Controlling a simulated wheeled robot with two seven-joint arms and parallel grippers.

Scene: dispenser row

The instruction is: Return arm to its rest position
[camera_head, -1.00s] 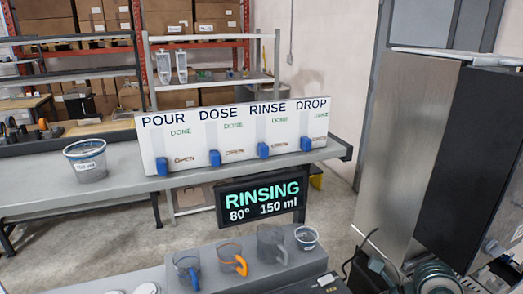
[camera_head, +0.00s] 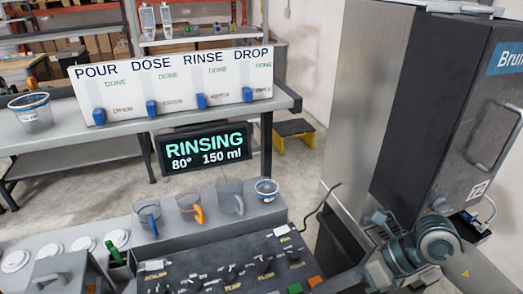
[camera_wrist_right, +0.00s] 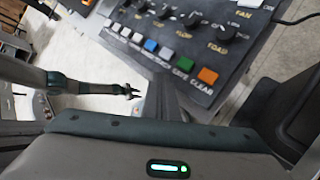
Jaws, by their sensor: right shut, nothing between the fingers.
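My right arm (camera_head: 425,245) shows at the lower right in the head view, in front of the tall steel-and-black machine. Its gripper is not clear there. In the right wrist view my right gripper (camera_wrist_right: 167,103) points toward the button panel, shut with nothing held. My left gripper (camera_wrist_right: 132,92) appears at the left in the right wrist view, over the pale floor. Its two dark fingertips look apart, with nothing between them. I do not see it in the head view.
The control panel (camera_head: 228,270) with knobs and buttons lies at the front. Several cups, one with an orange handle (camera_head: 190,207), stand behind it. A screen (camera_head: 203,148) reads RINSING, below the lever board (camera_head: 174,82). The tall machine (camera_head: 445,120) blocks the right.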

